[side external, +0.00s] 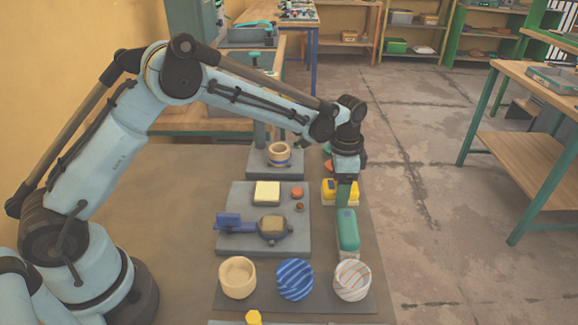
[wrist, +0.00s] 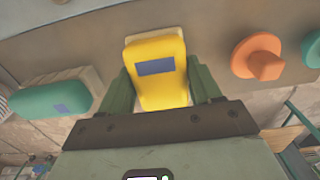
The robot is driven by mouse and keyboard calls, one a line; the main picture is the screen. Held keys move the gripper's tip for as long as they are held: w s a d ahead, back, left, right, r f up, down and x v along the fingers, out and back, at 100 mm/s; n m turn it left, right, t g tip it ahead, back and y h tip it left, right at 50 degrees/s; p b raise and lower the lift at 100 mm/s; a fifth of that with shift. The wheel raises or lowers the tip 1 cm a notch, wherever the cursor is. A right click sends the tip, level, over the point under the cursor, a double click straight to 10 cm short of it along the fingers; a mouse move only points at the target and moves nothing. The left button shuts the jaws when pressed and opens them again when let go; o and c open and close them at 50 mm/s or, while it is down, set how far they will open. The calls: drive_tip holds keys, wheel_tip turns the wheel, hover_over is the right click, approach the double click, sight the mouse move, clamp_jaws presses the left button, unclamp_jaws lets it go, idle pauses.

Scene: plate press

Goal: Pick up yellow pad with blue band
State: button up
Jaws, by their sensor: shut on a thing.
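The yellow pad with a blue band (wrist: 156,75) sits between the two green fingers of my gripper (wrist: 160,90) in the wrist view, with a pale layer along its edge. My gripper is shut on its sides. In the side external view the yellow pad (side external: 328,191) shows on both sides of my gripper (side external: 342,196), which hides its middle. The pad is near the right edge of the table, behind a teal pad (side external: 348,229). I cannot tell whether it touches the table.
The teal pad (wrist: 48,97) lies left in the wrist view, and an orange knobbed piece (wrist: 258,60) lies right. A grey board (side external: 234,200) with a pale yellow block (side external: 267,191) is beside the gripper. Three round dishes, including a blue striped one (side external: 295,279), stand in front.

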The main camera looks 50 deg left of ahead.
drive_tip(key=shift+r, duration=0.15)
drive_tip(key=r, duration=0.4)
drive_tip(key=shift+s+d+r, duration=0.15)
drive_tip(key=shift+d, duration=0.05)
drive_tip(key=s+d+r, duration=0.4)
drive_tip(key=s+d, duration=0.1)
drive_tip(key=s+d+r, duration=0.2)
drive_tip(key=d, duration=0.1)
drive_tip(key=shift+s+d+r, duration=0.15)
drive_tip(key=shift+d+r, duration=0.1)
drive_tip(key=o, duration=0.4)
drive_tip(key=shift+c, duration=1)
